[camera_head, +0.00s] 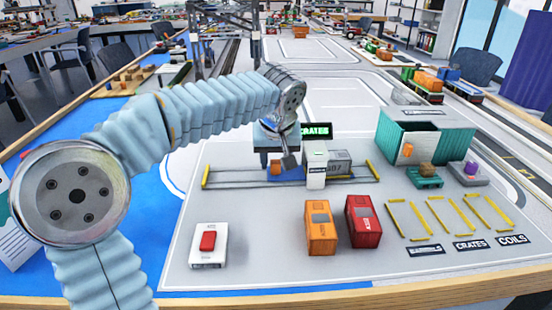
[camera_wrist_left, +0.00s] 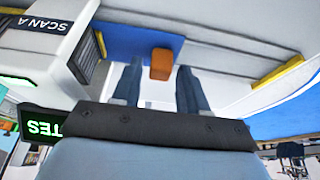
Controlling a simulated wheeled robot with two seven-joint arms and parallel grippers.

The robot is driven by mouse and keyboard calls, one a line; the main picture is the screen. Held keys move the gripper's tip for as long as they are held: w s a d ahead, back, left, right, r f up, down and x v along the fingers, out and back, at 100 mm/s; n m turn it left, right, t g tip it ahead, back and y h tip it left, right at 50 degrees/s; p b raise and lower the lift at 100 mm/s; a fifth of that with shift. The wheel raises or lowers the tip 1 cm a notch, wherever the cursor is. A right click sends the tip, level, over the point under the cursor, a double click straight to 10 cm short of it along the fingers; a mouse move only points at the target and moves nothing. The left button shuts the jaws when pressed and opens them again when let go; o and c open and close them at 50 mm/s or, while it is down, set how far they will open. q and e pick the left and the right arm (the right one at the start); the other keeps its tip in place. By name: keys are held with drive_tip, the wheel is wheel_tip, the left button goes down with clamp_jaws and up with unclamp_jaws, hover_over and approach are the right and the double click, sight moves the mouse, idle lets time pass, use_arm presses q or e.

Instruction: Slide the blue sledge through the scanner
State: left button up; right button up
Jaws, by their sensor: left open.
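The blue sledge (camera_wrist_left: 125,40) sits on the track to the left of the scanner (camera_head: 316,172) in the head view, mostly hidden behind my gripper. An orange block (camera_head: 274,168) shows at the sledge; it also shows in the left wrist view (camera_wrist_left: 160,64). The scanner is a white gate across the track with a green-lit "CRATES" display (camera_head: 317,131) behind it. My left gripper (camera_head: 288,162) is open above the sledge. In the left wrist view its two fingers (camera_wrist_left: 158,88) point towards the orange block, which appears between their tips; contact cannot be told. My right gripper is out of view.
Yellow stops (camera_head: 205,176) mark the track ends. Orange (camera_head: 320,230) and red (camera_head: 363,222) containers and a red-button box (camera_head: 208,246) stand in front. A teal container (camera_head: 407,142) stands right.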

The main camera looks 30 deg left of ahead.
use_arm(q)
drive_tip(key=shift+o, duration=0.5)
drive_tip(key=p+v, duration=0.1)
drive_tip(key=v, duration=1.2)
drive_tip(key=shift+r, duration=0.4)
drive_tip(key=shift+d, duration=0.1)
